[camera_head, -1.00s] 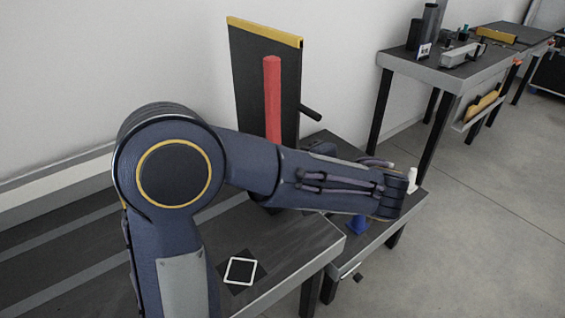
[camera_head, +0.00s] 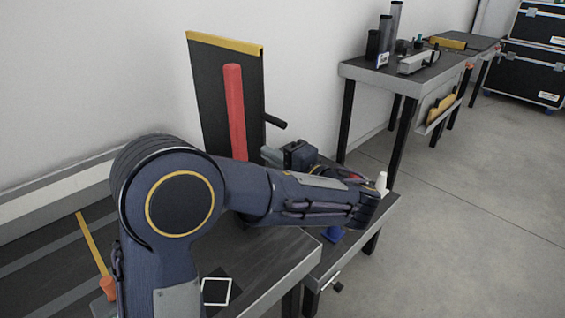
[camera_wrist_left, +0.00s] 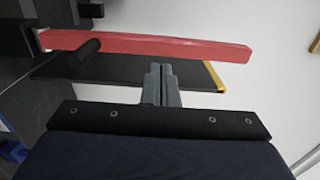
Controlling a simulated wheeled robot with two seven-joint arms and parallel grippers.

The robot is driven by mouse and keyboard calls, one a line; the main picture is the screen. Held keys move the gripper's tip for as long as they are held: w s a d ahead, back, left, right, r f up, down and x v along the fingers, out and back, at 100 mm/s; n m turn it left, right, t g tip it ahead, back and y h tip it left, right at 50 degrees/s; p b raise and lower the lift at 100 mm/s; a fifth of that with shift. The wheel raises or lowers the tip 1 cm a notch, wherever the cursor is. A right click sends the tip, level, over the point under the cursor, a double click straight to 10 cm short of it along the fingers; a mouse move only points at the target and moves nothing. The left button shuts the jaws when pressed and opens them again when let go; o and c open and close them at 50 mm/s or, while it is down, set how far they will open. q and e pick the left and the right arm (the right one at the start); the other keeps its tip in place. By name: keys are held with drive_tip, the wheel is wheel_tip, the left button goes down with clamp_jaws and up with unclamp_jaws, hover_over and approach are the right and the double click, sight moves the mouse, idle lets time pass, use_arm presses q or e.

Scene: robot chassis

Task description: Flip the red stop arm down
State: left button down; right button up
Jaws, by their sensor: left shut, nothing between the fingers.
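The red stop arm (camera_head: 235,110) stands upright in front of a dark panel (camera_head: 204,85) with a yellow top edge. Its lower part is hidden behind my left arm. In the left wrist view the stop arm (camera_wrist_left: 160,45) runs across the picture. My left gripper (camera_head: 267,155) is just right of the stop arm in the head view, low on its length. In the left wrist view its fingers (camera_wrist_left: 161,68) are shut together and empty, close to the stop arm's edge; I cannot tell if they touch it. My right gripper is not in view.
A white bottle (camera_head: 382,181) and a blue object (camera_head: 332,235) are near my left wrist. Another table (camera_head: 405,78) stands behind right.

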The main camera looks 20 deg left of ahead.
sight(239, 136)
use_arm(q)
drive_tip(key=b+x, duration=0.1)
drive_tip(key=x, duration=0.7)
drive_tip(key=shift+w+a, duration=0.1)
